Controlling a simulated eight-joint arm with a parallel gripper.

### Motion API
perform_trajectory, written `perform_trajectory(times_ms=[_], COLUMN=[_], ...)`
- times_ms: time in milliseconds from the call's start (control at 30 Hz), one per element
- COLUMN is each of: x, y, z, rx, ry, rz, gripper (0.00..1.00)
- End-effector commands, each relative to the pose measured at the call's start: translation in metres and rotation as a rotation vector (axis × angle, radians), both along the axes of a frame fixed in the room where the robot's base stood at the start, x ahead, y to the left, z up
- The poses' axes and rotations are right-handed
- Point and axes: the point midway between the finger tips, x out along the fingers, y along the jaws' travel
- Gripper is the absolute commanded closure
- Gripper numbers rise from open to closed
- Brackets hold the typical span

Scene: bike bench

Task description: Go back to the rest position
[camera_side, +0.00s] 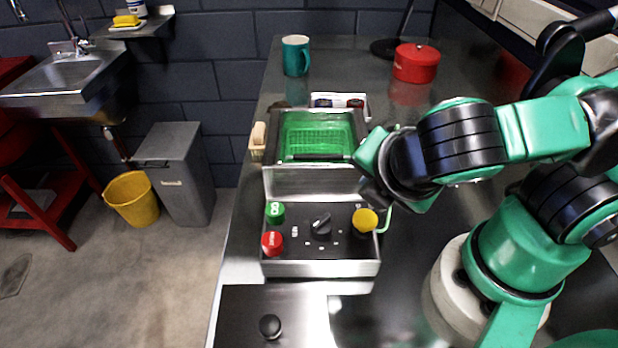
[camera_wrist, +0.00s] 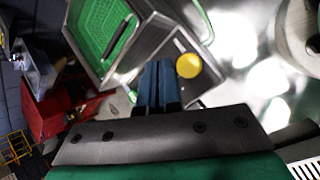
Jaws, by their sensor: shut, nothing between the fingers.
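My gripper (camera_wrist: 158,68) shows in the wrist view with its two blue-grey fingers shut together and nothing between them. In the side view the dark end of my gripper (camera_side: 374,192) is at the right side of a metal machine, just above the yellow button (camera_side: 365,220). The same yellow button (camera_wrist: 187,66) lies just right of the fingertips in the wrist view. Whether the fingers touch anything is not clear. The machine's front panel (camera_side: 300,254) also carries a green button (camera_side: 275,212), a red button (camera_side: 272,243) and a black knob (camera_side: 321,224).
A teal mug (camera_side: 296,56) and a red pot (camera_side: 416,64) stand at the back of the bench. A black knob (camera_side: 270,326) sits in front. The bench right of the panel is mostly clear.

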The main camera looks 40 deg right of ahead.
Motion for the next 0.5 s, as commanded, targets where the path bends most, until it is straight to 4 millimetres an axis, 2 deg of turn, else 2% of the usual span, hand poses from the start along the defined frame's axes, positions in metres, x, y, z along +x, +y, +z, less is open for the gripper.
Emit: perform_trajectory(times_ms=[167, 333, 500], x=[0.008, 0.037, 0.074], y=[0.000, 0.000, -0.011], z=[-0.007, -0.017, -0.009], rx=[0.128, 0.550, 0.978], ry=[-0.007, -0.079, -0.220], rz=[-0.113, -0.499, -0.900], gripper=[1.00, 1.00, 1.00])
